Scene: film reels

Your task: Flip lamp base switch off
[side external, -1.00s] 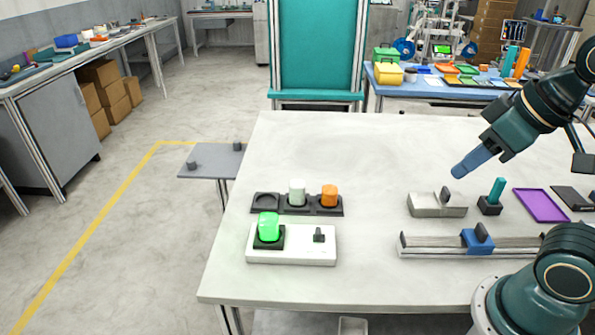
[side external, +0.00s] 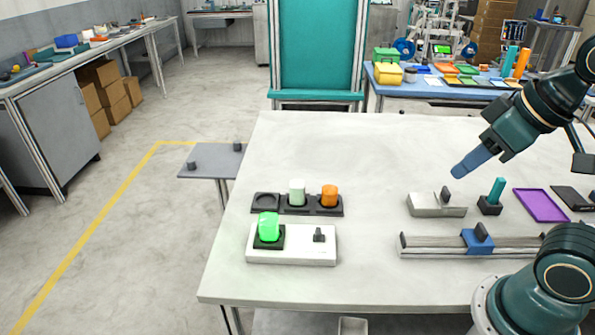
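The white lamp base (side external: 290,257) lies on the near left part of the white table. A bright green block (side external: 268,226) sits in the black socket on its left, looking lit. The small black switch (side external: 319,235) stands up on the right half of the base; its exact position is too small to tell. My gripper (side external: 461,170) is in the air over the right part of the table, well to the right of and above the lamp base. Its blue-grey fingers look close together from this side, and whether they are open does not show.
A black holder (side external: 267,203) with a pale block (side external: 297,192) and an orange block (side external: 329,195) stands just behind the lamp base. A grey block (side external: 425,205), a teal peg (side external: 497,190), a purple tray (side external: 541,205) and a rail with a blue slider (side external: 476,241) are to the right.

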